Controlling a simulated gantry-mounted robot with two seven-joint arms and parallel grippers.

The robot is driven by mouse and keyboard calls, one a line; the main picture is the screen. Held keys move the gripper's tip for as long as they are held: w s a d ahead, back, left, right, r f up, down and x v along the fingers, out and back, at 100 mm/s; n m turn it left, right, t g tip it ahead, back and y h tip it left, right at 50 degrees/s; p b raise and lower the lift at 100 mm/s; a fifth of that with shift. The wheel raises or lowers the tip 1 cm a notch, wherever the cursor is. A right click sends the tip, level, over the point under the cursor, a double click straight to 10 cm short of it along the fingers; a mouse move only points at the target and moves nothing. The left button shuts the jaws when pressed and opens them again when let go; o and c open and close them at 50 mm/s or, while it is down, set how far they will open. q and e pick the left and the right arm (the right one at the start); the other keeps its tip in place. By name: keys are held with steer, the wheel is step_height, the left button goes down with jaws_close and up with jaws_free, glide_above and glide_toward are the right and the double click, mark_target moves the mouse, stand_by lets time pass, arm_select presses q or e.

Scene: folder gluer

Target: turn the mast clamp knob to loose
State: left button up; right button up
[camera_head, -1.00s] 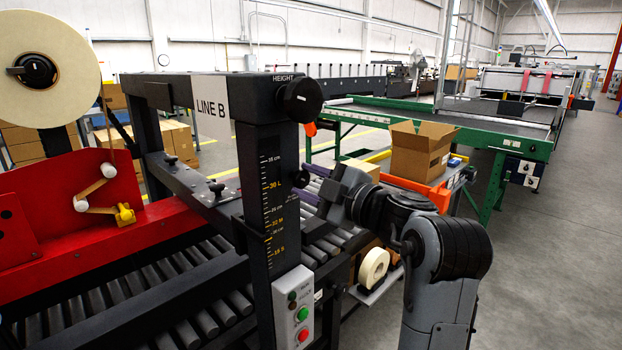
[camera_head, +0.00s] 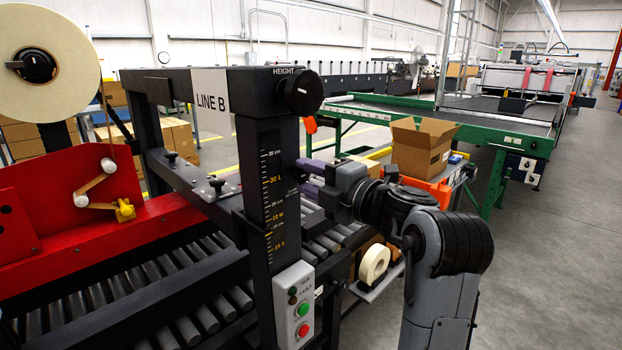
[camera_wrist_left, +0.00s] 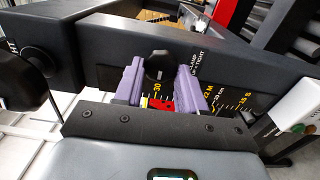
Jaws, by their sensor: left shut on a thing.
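The mast clamp knob (camera_wrist_left: 158,66) is black and round and sits on the dark mast face, with white lettering beside it that includes the word TIGHT. In the left wrist view my left gripper (camera_wrist_left: 160,78) has its purple fingers on either side of the knob, shut on it. In the head view my left gripper (camera_head: 308,177) is at the right side of the upright mast (camera_head: 268,185), and its fingers and the mast largely hide the clamp knob. My right gripper is in neither view.
A black HEIGHT knob (camera_head: 301,91) sits on top of the mast, above my gripper. A control box (camera_head: 295,305) with green and red buttons is on the mast's lower part. A roller conveyor (camera_head: 190,310) lies behind. An open carton (camera_head: 422,146) stands to the right.

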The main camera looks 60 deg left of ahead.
arm_select(q)
steer(key=shift+f, duration=0.1)
steer(key=o, duration=0.7)
steer(key=shift+a, duration=0.1)
steer(key=o, duration=0.3)
steer(key=shift+s, duration=0.1)
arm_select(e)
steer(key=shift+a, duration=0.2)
arm_select(q)
steer(key=shift+o, duration=0.2)
